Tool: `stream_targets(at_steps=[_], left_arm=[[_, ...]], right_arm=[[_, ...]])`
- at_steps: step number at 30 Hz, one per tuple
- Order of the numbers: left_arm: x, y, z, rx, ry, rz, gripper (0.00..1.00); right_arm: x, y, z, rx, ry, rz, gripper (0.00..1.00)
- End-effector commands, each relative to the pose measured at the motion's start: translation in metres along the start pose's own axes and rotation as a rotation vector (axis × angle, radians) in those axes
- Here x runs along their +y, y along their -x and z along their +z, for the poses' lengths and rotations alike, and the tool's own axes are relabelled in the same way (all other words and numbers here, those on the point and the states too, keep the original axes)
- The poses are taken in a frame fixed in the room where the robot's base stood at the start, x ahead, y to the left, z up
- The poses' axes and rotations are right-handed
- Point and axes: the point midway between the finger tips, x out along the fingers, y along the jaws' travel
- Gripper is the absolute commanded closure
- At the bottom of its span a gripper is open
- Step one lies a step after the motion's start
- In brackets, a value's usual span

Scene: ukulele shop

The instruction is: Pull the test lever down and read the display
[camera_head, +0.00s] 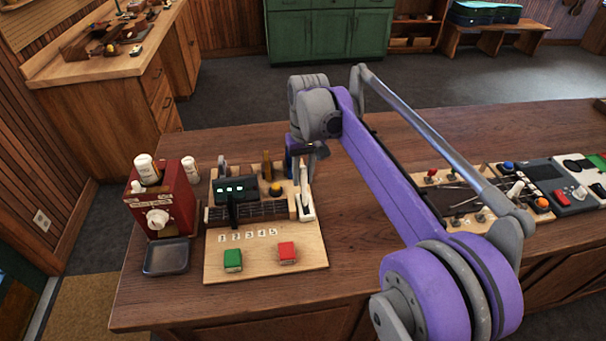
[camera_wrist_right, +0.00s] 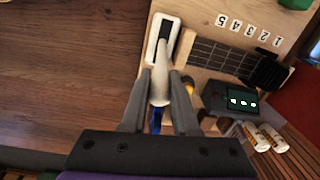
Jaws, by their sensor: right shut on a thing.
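The test lever's white housing (camera_head: 306,207) stands at the right side of a wooden test board (camera_head: 215,265). In the right wrist view the pale lever handle (camera_wrist_right: 160,88) rises from a dark slot between my fingers. My right gripper (camera_head: 303,170) is at the lever, and its two grey fingers (camera_wrist_right: 160,100) are shut on the handle. The dark display box (camera_head: 235,187) at the back of the board shows small glowing pale-green characters, too small to read. The display also shows in the wrist view (camera_wrist_right: 240,102). My left gripper is not in view.
A green button (camera_head: 233,260) and a red button (camera_head: 288,253) sit at the board's front. A red box with a knob (camera_head: 160,207) and a dark tray (camera_head: 166,257) stand left. Switch panels (camera_head: 470,195) lie right, beyond my arm.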

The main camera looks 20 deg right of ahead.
Motion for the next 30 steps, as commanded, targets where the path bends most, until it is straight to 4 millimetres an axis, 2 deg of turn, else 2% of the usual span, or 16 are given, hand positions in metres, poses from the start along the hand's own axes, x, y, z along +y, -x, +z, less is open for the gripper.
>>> stream_targets(at_steps=[8, 14, 30], left_arm=[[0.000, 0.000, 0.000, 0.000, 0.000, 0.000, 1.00], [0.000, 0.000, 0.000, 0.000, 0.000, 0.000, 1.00], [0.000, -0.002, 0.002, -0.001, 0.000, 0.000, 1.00]], right_arm=[[0.000, 0.001, 0.002, 0.020, 0.001, 0.003, 1.00], [-0.001, 0.003, 0.009, 0.101, 0.005, 0.016, 1.00], [-0.007, 0.003, 0.046, 0.570, 0.030, 0.085, 1.00]])
